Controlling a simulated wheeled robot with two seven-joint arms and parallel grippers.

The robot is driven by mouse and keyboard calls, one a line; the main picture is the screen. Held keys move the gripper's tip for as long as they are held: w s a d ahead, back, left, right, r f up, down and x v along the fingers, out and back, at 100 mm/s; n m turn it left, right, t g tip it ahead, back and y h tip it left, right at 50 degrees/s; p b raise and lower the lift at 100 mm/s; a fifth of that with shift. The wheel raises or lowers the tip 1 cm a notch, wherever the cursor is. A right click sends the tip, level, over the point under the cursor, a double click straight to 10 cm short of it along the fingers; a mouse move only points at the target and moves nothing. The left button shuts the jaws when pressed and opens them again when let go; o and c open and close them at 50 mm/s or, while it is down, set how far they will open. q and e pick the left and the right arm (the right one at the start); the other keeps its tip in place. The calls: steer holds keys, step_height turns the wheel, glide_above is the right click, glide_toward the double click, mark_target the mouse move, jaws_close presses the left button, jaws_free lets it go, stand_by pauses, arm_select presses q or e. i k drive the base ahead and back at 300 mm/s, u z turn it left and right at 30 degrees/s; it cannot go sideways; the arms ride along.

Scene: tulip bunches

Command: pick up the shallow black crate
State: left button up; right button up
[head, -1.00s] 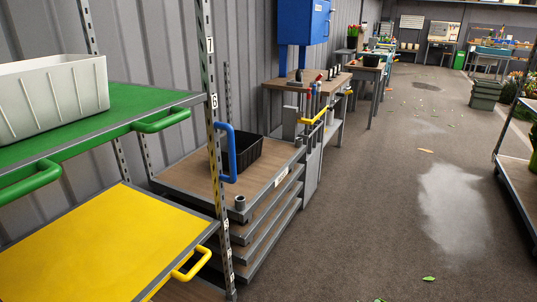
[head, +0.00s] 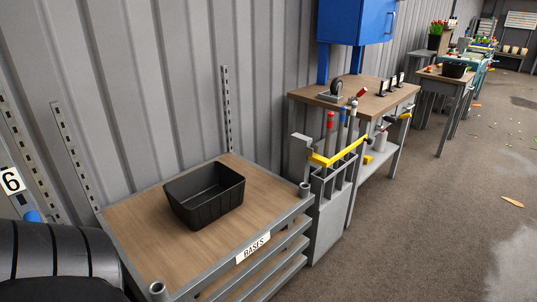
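A black crate (head: 205,196) with an open top and ribbed sides sits on the wooden top of a grey metal rack labelled BASES. It looks empty, and it stands toward the back middle of that top. A black, ribbed rounded shape fills the lower left corner of the head view; it may be part of my arm. Neither of my grippers shows in the head view, and nothing holds the crate.
The rack (head: 268,182) has corner posts and lower shelves. To its right stands a grey tool holder with a yellow bar (head: 338,152), beside a wooden workbench (head: 376,105). A blue cabinet (head: 358,20) hangs above. Floor at right is mostly clear.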

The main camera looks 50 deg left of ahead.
mark_target(200, 196)
steer(key=i, duration=2)
steer(key=u, duration=4.2)
steer(key=i, duration=0.5)
steer(key=z, duration=0.05)
